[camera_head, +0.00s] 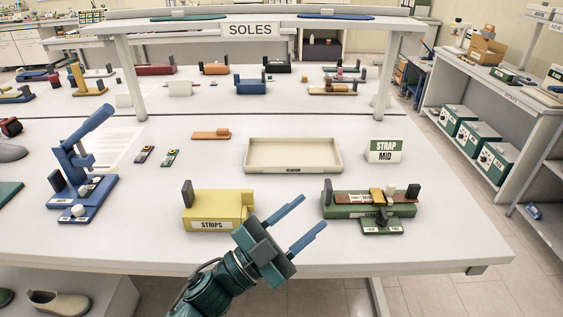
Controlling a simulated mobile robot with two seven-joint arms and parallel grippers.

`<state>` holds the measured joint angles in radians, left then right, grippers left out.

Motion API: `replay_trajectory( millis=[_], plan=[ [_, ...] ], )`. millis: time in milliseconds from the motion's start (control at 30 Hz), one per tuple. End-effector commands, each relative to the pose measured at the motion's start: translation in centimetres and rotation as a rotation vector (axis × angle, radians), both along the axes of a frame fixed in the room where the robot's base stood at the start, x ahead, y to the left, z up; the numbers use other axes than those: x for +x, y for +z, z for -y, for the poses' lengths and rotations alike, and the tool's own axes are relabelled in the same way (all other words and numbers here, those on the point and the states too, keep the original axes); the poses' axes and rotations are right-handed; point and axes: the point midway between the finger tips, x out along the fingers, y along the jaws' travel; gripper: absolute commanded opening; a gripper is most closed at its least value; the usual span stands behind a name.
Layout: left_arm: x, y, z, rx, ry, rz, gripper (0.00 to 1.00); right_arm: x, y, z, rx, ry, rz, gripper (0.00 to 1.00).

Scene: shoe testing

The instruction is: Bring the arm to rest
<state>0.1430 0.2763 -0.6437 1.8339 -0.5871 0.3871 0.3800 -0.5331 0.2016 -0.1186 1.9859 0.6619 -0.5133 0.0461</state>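My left gripper (298,224) is over the front part of the white table (150,243), between the yellow STRIPS box and the green fixture. Its two blue fingers are spread apart with nothing between them, and they point up and to the right. Its green arm comes in from the bottom edge, left of centre. My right gripper is not in view.
A yellow STRIPS box (212,224) stands left of the gripper. A green fixture (340,208) with a brown strip stands right. Behind are an empty cream tray (293,168) and a STRAP MID sign (385,150). A blue press (75,165) stands left.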

Motion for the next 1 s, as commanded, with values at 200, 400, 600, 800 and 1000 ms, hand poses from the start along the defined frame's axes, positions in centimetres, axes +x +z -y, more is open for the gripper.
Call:
replay_trajectory(
  millis=[200,400,600,800,1000],
  plan=[
    [-0.4,-12.8,-9.2,-0.055,0.422,-0.577,0.40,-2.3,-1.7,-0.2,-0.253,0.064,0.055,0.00],
    [-6.8,-23.1,-15.3,0.011,0.636,-1.005,0.40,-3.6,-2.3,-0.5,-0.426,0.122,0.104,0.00],
    [-12.2,-27.8,-18.0,0.065,0.713,-1.234,0.40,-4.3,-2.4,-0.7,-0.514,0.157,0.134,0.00],
    [-13.1,-28.4,-18.4,0.075,0.723,-1.270,0.40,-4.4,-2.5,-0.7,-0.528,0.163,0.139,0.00],
    [-13.1,-28.4,-18.4,0.075,0.723,-1.270,0.40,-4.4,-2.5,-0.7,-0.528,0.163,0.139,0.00]
  ],
)
